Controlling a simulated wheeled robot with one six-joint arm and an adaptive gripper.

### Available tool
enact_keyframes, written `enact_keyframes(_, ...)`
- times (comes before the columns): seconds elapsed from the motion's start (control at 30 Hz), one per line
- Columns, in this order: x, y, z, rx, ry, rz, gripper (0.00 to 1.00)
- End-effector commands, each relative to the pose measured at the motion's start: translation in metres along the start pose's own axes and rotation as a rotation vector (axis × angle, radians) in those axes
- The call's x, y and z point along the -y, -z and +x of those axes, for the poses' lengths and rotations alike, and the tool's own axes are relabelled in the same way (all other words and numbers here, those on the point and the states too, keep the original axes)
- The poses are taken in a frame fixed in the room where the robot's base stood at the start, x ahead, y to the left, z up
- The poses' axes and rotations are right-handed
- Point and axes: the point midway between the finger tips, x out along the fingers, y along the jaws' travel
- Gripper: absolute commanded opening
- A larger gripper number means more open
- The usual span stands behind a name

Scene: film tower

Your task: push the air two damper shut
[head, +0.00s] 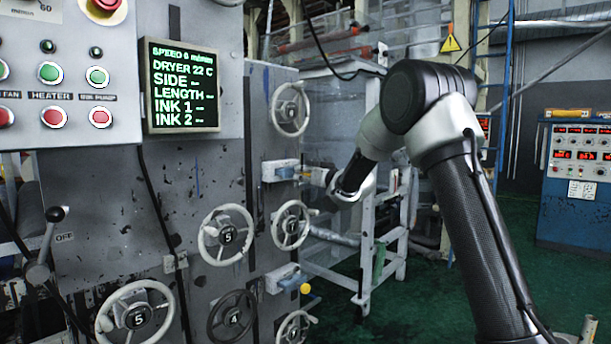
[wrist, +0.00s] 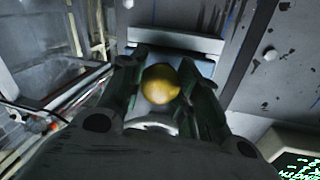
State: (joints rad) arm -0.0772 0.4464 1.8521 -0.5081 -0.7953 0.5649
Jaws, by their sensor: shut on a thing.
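A damper with a pale block-like housing (head: 281,170) sits on the grey machine panel, at mid height. In the wrist view its yellow ball knob (wrist: 161,84) lies between the two fingers of my gripper (wrist: 164,72), which is shut on it. In the head view my gripper (head: 322,177) reaches the right side of this housing, and the knob is mostly hidden there. A second, similar damper (head: 284,277) sits lower on the panel, with its yellow knob (head: 305,288) sticking out to the right. I cannot read which damper is air two.
A green-text display (head: 181,86) hangs upper left. Open green floor (head: 420,305) lies right of the panel.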

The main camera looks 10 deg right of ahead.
Motion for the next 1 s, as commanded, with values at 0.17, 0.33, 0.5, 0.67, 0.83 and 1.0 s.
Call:
enact_keyframes(0.17, 0.002, -0.001, 0.007, 0.0, 0.001, -0.001, 0.0)
enact_keyframes(0.33, 0.006, -0.001, 0.032, -0.001, 0.001, 0.0, 0.0)
enact_keyframes(0.5, 0.007, -0.002, 0.037, 0.0, -0.001, 0.0, 0.0)
enact_keyframes(0.67, 0.007, -0.002, 0.036, 0.0, -0.001, 0.0, 0.0)
enact_keyframes(0.83, 0.007, -0.002, 0.036, 0.0, -0.001, 0.0, 0.55)
enact_keyframes(1.0, 0.007, -0.002, 0.036, 0.0, 0.0, 0.0, 0.55)
